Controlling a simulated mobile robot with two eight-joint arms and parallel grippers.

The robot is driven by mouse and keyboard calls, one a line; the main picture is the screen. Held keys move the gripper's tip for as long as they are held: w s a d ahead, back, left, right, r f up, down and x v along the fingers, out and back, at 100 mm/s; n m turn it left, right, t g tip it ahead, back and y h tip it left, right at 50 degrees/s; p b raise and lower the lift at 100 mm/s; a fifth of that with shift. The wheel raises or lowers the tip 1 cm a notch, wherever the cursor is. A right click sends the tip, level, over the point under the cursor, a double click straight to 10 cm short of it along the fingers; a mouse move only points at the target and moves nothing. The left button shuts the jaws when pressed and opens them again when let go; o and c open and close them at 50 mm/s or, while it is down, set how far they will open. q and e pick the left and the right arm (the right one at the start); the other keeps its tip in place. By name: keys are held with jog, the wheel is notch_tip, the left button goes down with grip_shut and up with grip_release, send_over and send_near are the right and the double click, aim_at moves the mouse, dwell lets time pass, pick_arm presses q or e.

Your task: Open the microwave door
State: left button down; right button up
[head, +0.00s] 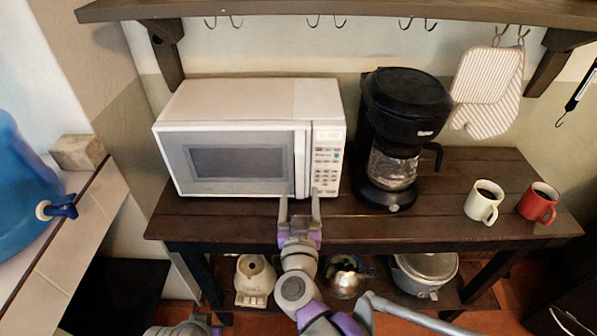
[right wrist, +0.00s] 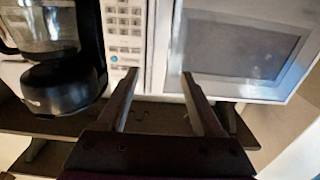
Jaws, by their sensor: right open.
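The white microwave (head: 250,105) stands on the dark wooden table, its door (head: 232,165) shut. The vertical door handle (head: 300,164) is at the door's right edge, beside the keypad (head: 326,165). My right gripper (head: 300,203) is open in front of the lower handle, its fingers pointing at the microwave. In the right wrist view the open right gripper (right wrist: 158,82) has one finger on each side of the lower handle (right wrist: 160,50); I cannot tell whether they touch it. My left gripper's fingers do not show; only part of my arm is at the bottom left.
A black coffee maker (head: 403,110) stands right of the microwave. A white mug (head: 482,207) and a red mug (head: 538,205) stand farther right on the table (head: 420,222). A shelf with hooks (head: 330,10) hangs above. The table front left of my gripper is clear.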

aim_at(300, 173)
jog(key=w, duration=0.8)
jog(key=shift+w, duration=0.15)
grip_shut()
dwell(1.1)
